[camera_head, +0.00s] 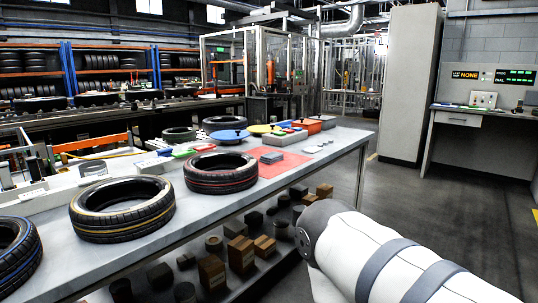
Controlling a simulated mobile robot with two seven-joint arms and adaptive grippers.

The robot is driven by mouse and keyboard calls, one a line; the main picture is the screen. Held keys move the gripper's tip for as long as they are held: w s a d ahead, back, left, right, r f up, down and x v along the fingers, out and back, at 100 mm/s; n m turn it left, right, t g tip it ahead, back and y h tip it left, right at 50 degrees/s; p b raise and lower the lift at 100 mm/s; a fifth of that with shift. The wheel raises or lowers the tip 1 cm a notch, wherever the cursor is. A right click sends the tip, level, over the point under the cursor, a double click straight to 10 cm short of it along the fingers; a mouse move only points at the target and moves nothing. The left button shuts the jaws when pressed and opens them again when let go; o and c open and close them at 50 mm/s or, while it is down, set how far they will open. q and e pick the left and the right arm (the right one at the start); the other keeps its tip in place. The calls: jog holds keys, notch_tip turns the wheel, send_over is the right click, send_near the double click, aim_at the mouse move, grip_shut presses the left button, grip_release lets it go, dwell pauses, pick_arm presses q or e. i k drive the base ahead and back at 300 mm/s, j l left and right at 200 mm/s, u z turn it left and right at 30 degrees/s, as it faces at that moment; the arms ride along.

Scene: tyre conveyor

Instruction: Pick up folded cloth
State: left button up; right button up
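No folded cloth can be told for certain. A small grey flat item (272,157) lies on a red mat (288,166) on the long grey table (222,213); it is too small to tell if it is cloth. Tyres with coloured stripes stand on the table: one with a yellow stripe (123,229), one with a red stripe (221,186) and a blue-striped one (12,262) cut off at the left edge. A white link of my arm with grey bands reaches in from the lower right, beside the table. Neither of my grippers shows.
Blue and yellow discs (230,135) and a red-orange box (313,123) stand at the table's far end. Wooden and dark blocks (241,254) fill the shelf below. Open floor lies right of the table, before a tall grey cabinet (410,85) and a desk (458,118).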

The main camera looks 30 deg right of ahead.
aim_at(269, 158)
jog(key=i+l+u, duration=0.1)
jog(key=l, duration=0.35)
jog(key=i+l+u, duration=0.1)
jog(key=l, duration=0.4)
jog(key=i+l+u, duration=0.15)
jog(key=l, duration=0.3)
